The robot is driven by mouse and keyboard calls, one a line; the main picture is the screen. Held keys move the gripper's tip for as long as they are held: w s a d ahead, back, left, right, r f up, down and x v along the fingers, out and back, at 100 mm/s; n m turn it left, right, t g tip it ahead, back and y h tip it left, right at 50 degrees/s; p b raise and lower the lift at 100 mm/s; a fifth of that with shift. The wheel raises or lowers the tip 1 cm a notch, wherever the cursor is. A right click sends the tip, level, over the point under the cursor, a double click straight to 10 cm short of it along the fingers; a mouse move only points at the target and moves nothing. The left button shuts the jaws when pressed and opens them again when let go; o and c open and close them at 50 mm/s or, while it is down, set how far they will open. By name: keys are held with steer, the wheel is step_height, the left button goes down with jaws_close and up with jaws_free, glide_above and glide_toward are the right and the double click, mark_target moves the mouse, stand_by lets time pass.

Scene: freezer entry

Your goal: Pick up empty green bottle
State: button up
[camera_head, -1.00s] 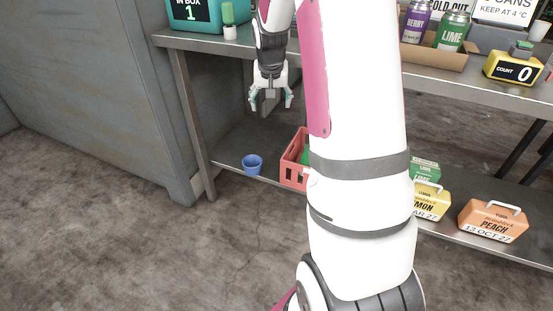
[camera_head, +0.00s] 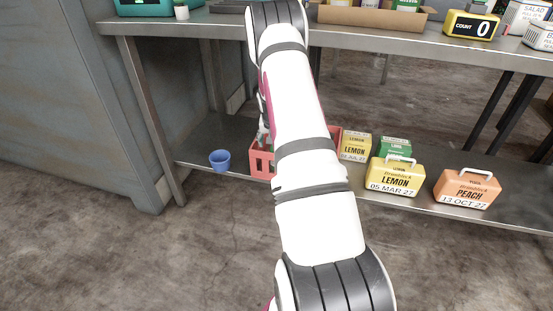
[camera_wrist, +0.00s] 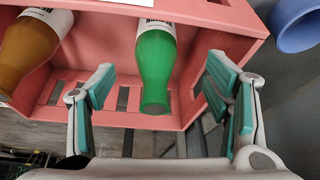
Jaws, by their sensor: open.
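The green bottle (camera_wrist: 156,65) lies in the red crate (camera_wrist: 230,43) in the wrist view, with a white label on its far part and its round end towards me. My gripper (camera_wrist: 162,95) is open, with one finger on each side of the green bottle and a gap to each. A brown bottle (camera_wrist: 33,45) lies in the same crate to the left. In the head view the crate (camera_head: 262,163) is on the lower shelf, partly behind my arm. My gripper is mostly hidden there, and the bottles cannot be made out.
A blue cup (camera_head: 220,160) stands left of the crate and shows in the wrist view (camera_wrist: 297,25). Lemon boxes (camera_head: 394,177), a green box (camera_head: 396,147) and a peach box (camera_head: 467,189) stand to the right. The upper shelf (camera_head: 410,47) overhangs this area.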

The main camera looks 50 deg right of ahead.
steer(key=x, duration=0.2)
steer(key=shift+w+d+f+b, duration=0.1)
steer(key=shift+d+f+b, duration=0.05)
steer(key=shift+f+b, duration=0.2)
steer(key=shift+d+b+x, duration=0.2)
steer(key=shift+b+x, duration=0.65)
steer(key=shift+x, duration=0.4)
steer(key=shift+d+b+x, duration=0.15)
steer(key=shift+b+x, duration=0.65)
steer(key=shift+x, duration=0.45)
steer(key=shift+r, duration=0.1)
steer(key=c, duration=1.2)
